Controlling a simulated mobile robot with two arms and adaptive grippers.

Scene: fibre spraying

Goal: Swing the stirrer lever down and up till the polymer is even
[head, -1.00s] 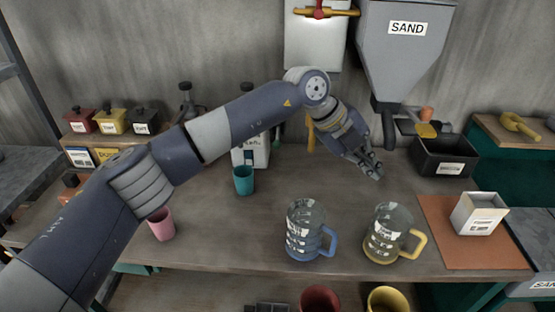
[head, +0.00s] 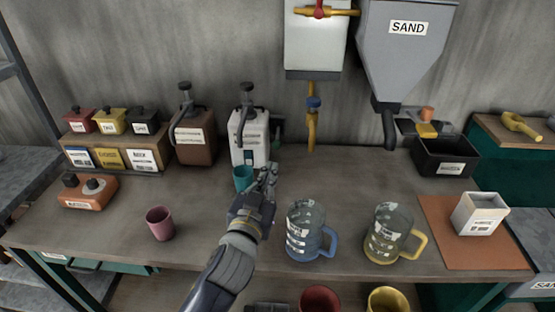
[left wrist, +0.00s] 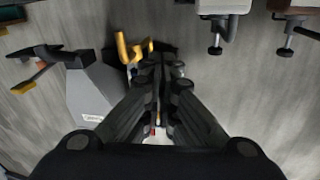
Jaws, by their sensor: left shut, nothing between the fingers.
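A white container (head: 250,140) with a black pump top stands at the back of the bench; a dark green part shows at its right side. A brown container (head: 194,138) with a similar pump stands to its left. I cannot tell which part is the stirrer lever, and the polymer itself does not show. My left gripper (head: 266,174) is shut and empty, in front of the white container and partly over the teal cup (head: 242,178). In the left wrist view the closed fingers (left wrist: 159,66) point towards the wall. My right gripper is not in view.
A blue-handled jug (head: 305,235) and a yellow-handled jug (head: 385,238) stand right of my gripper. A pink cup (head: 160,224) stands left. The sand hopper (head: 405,60) and a yellow pipe (head: 312,130) hang behind. The bench's middle back is clear.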

